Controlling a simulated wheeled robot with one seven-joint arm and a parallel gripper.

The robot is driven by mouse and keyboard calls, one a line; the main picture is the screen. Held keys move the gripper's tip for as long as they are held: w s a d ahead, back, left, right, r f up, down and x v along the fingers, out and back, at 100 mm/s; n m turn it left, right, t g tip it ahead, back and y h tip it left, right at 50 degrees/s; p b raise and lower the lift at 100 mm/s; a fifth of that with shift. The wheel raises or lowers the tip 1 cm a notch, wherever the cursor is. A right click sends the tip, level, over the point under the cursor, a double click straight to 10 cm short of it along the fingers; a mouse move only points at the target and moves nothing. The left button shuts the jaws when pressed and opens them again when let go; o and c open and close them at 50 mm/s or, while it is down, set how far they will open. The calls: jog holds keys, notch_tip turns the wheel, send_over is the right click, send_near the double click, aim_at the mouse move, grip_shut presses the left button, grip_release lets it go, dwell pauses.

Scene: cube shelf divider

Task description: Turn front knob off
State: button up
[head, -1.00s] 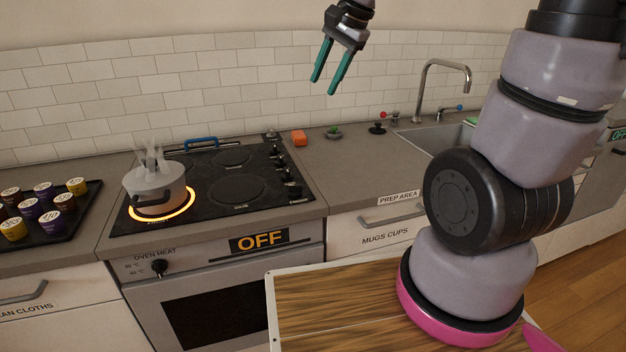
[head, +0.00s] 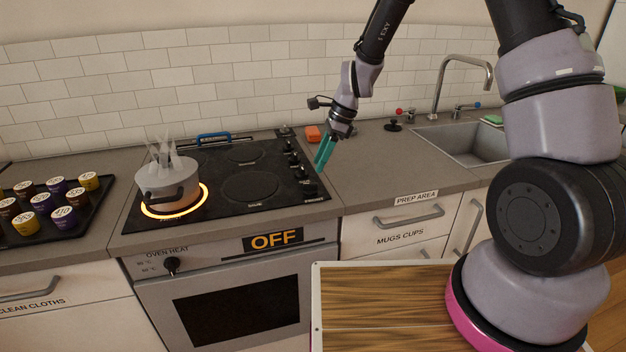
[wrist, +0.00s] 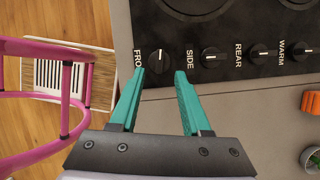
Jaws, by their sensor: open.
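The front knob (wrist: 157,61) is a round black knob beside its partly cut-off "FRO" label in the wrist view. Its pale mark seems turned differently from the marks on the other knobs. In the head view the front knob (head: 311,188) is nearest on the hob's right edge. My gripper (wrist: 160,74) is open and empty, its teal fingers spread with the front knob in line between and just beyond the tips. In the head view my gripper (head: 323,158) is above the hob's right edge; its height over the knob is hard to tell.
The side knob (wrist: 210,57), rear knob (wrist: 262,54) and warm knob (wrist: 303,54) line up beside it. A steaming pot (head: 166,184) stands on a glowing burner (head: 205,197). An orange block (head: 314,133) lies behind the gripper.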

aim_at(311, 183)
jog(key=x, duration=0.7)
grip_shut()
